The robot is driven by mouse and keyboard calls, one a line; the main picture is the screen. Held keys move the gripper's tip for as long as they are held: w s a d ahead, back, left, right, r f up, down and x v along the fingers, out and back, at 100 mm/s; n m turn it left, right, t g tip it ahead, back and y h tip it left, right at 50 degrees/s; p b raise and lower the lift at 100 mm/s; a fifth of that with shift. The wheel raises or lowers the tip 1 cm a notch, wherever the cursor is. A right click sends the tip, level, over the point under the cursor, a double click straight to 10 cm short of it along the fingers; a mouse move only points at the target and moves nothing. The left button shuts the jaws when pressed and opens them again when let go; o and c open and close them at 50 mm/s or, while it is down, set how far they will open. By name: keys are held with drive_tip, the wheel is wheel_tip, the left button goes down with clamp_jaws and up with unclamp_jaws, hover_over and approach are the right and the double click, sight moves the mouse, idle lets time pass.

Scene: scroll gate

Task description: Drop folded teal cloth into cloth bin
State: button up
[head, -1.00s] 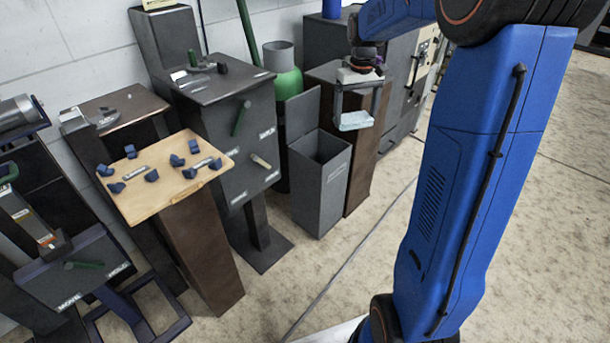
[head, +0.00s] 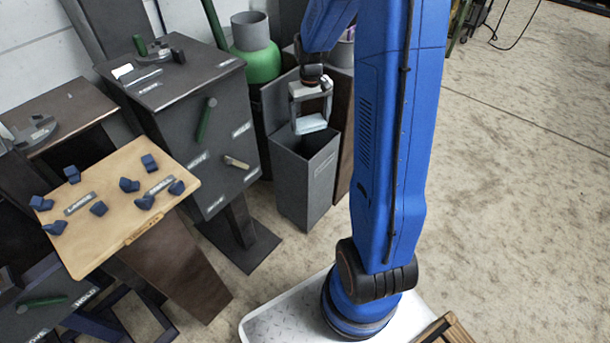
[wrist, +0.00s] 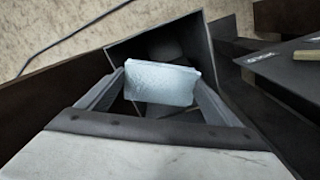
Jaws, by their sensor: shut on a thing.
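The folded cloth (head: 311,124) is a pale teal, flat rectangle. My gripper (head: 311,122) is shut on it and holds it over the open mouth of the tall grey cloth bin (head: 305,185). In the wrist view the cloth (wrist: 161,83) sits between the two fingertips of my gripper (wrist: 160,84). Behind it the bin's dark opening and its rim (wrist: 150,38) show. The cloth hides part of the bin's inside. The bin's lid stands open at the back.
A grey cabinet (head: 225,140) with handles and labels stands left of the bin. A wooden board (head: 120,215) with several blue blocks is at the left. A green cylinder (head: 255,65) stands behind. A brown pedestal (head: 345,125) is right of the bin. Open floor lies at right.

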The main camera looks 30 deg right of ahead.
drive_tip(key=shift+f, duration=2)
drive_tip(key=o, duration=0.9)
drive_tip(key=shift+r, duration=0.15)
wheel_tip(320, 180, up, 17)
drive_tip(key=shift+r, duration=0.1)
drive_tip(key=shift+s, duration=0.1)
